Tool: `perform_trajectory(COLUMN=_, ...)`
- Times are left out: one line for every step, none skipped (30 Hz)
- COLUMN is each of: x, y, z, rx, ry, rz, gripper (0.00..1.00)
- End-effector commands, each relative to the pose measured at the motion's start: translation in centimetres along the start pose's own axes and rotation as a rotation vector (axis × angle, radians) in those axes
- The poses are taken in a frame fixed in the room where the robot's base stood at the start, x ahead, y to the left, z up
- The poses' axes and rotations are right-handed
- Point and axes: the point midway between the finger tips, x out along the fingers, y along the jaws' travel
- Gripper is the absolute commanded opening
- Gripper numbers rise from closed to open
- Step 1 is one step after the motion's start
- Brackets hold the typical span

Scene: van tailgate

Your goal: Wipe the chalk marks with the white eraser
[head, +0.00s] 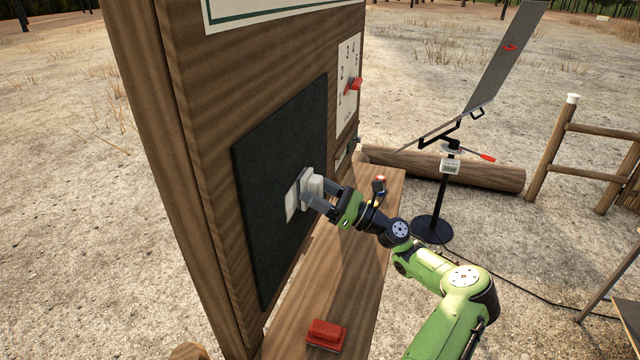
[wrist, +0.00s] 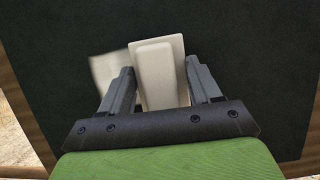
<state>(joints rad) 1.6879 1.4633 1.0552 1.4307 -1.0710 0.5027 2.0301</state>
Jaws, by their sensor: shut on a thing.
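The white eraser (head: 313,186) is between the fingers of my gripper (head: 320,195), up against the dark board (head: 265,150). The wrist view shows the eraser (wrist: 157,65) upright between the two fingers of my gripper (wrist: 158,75), which is shut on it. A whitish chalk patch (head: 292,204) shows on the board just left of the eraser. It also shows in the wrist view (wrist: 108,70), partly hidden by the left finger and the eraser. Whether the eraser touches the board is hard to tell. Any chalk behind the eraser is hidden.
A red block with a dark base (head: 326,335) lies on the wooden shelf (head: 345,285) below the board. A number panel (head: 347,85) with a red pointer is on the wooden panel right of the board. A black stand (head: 433,228) and a log (head: 495,172) are farther right.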

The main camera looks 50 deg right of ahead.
Motion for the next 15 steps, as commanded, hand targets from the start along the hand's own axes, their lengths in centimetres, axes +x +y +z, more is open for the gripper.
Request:
perform_trajectory(x=0.2, y=0.7, z=0.3, rx=0.006, ry=0.002, rz=0.004, gripper=0.39)
perform_trajectory(x=0.1, y=1.0, z=0.3, rx=0.005, ry=0.002, rz=0.004, gripper=0.39)
perform_trajectory(x=0.1, y=1.4, z=0.4, rx=0.007, ry=0.002, rz=0.004, gripper=0.39)
perform_trajectory(x=0.1, y=1.7, z=0.3, rx=0.006, ry=0.002, rz=0.004, gripper=0.39)
perform_trajectory(x=0.1, y=2.0, z=0.3, rx=0.006, ry=0.002, rz=0.003, gripper=0.39)
perform_trajectory(x=0.1, y=2.3, z=0.3, rx=0.005, ry=0.002, rz=0.003, gripper=0.39)
perform_trajectory(x=0.1, y=2.5, z=0.3, rx=0.005, ry=0.002, rz=0.003, gripper=0.39)
perform_trajectory(x=0.1, y=2.6, z=0.3, rx=0.005, ry=0.001, rz=0.003, gripper=0.39)
perform_trajectory(x=0.0, y=2.7, z=0.2, rx=0.003, ry=0.001, rz=0.002, gripper=0.39)
perform_trajectory(x=0.0, y=2.8, z=0.2, rx=0.003, ry=0.001, rz=0.002, gripper=0.39)
perform_trajectory(x=0.0, y=2.9, z=0.2, rx=0.003, ry=0.001, rz=0.001, gripper=0.39)
perform_trajectory(x=0.0, y=3.1, z=0.2, rx=0.004, ry=0.002, rz=0.001, gripper=0.39)
perform_trajectory(x=0.1, y=3.4, z=0.2, rx=0.006, ry=0.002, rz=0.002, gripper=0.39)
perform_trajectory(x=0.1, y=3.6, z=0.3, rx=0.005, ry=0.002, rz=0.002, gripper=0.39)
perform_trajectory(x=0.1, y=4.1, z=0.3, rx=0.006, ry=0.001, rz=0.003, gripper=0.39)
